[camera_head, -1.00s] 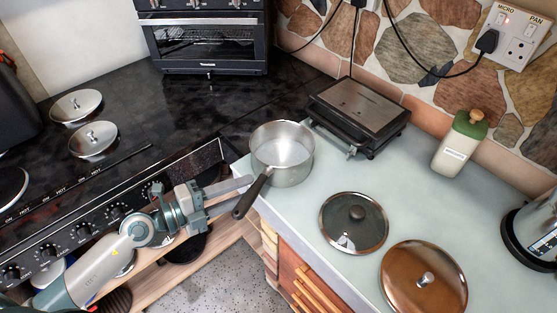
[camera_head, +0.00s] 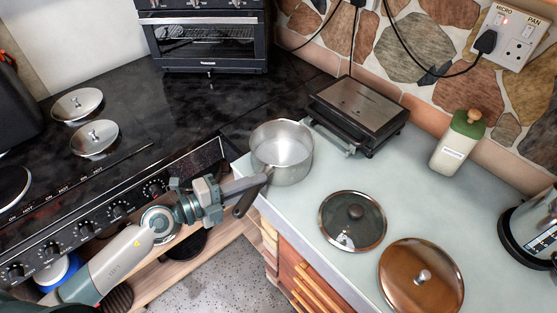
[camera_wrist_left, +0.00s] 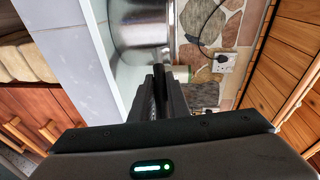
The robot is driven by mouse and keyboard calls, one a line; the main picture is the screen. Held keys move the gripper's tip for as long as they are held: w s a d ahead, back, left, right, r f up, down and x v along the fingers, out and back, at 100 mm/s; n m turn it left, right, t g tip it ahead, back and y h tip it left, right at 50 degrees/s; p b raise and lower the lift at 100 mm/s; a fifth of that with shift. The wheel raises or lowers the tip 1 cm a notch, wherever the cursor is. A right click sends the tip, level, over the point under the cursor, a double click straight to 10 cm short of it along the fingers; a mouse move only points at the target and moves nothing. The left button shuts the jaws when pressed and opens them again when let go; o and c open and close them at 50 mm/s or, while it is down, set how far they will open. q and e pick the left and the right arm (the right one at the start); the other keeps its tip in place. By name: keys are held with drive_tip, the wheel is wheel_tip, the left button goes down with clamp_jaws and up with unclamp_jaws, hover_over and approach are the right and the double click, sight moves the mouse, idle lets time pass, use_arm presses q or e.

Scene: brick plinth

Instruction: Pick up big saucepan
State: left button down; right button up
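The big saucepan (camera_head: 284,158) is a silver metal pan with a black handle. It stands upright and empty on the pale counter near its left edge, the handle pointing down-left past the edge. My left gripper (camera_head: 257,184) is at the handle, its fingers close together and shut on it. In the left wrist view the fingers (camera_wrist_left: 162,92) meet around the black handle, with the shiny saucepan wall (camera_wrist_left: 142,25) beyond them. The fingers hide part of the handle. My right gripper is not in view.
A black grill (camera_head: 355,112) stands just behind the saucepan. A glass lid (camera_head: 340,236), a brown lid (camera_head: 405,265) and a green-topped bottle (camera_head: 458,145) are to the right. The stove (camera_head: 120,205) is left; the counter (camera_head: 305,200) is clear below the saucepan.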

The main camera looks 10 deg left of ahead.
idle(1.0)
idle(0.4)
use_arm(q)
drive_tip(key=shift+r, duration=0.1)
idle(0.4)
drive_tip(key=shift+r, duration=0.2)
